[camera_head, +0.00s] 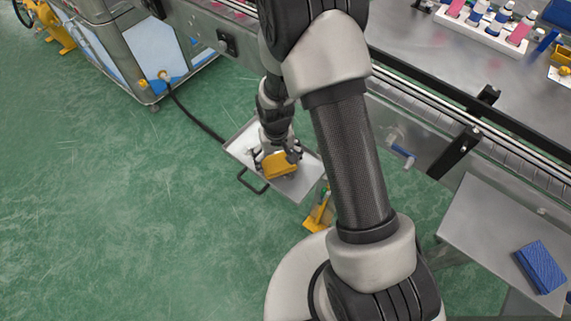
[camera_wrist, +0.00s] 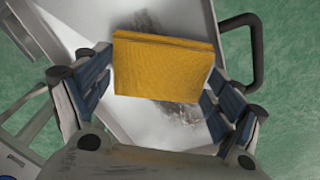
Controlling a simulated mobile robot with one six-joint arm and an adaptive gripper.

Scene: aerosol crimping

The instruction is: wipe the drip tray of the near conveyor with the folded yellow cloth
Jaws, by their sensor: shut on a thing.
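The folded yellow cloth (camera_head: 279,165) is between the fingers of my gripper (camera_head: 276,157), over the drip tray (camera_head: 299,188). In the wrist view the cloth (camera_wrist: 163,67) is a thick folded pad between the two blue-padded fingers of my gripper (camera_wrist: 155,95), which are shut on it. The drip tray (camera_wrist: 135,115) is a pale metal tray with a dark handle at its edge. Dark smudges show on the tray above and below the cloth in the wrist view. I cannot tell whether the cloth touches the tray floor.
The near conveyor (camera_head: 400,100) runs along the tray's upper right side. A grey side table (camera_head: 480,222) at lower right holds a blue folded cloth (camera_head: 540,268). A yellow pedal-like part (camera_head: 319,212) is beside the tray. A steel cabinet (camera_head: 110,45) stands at upper left. Green floor at left is clear.

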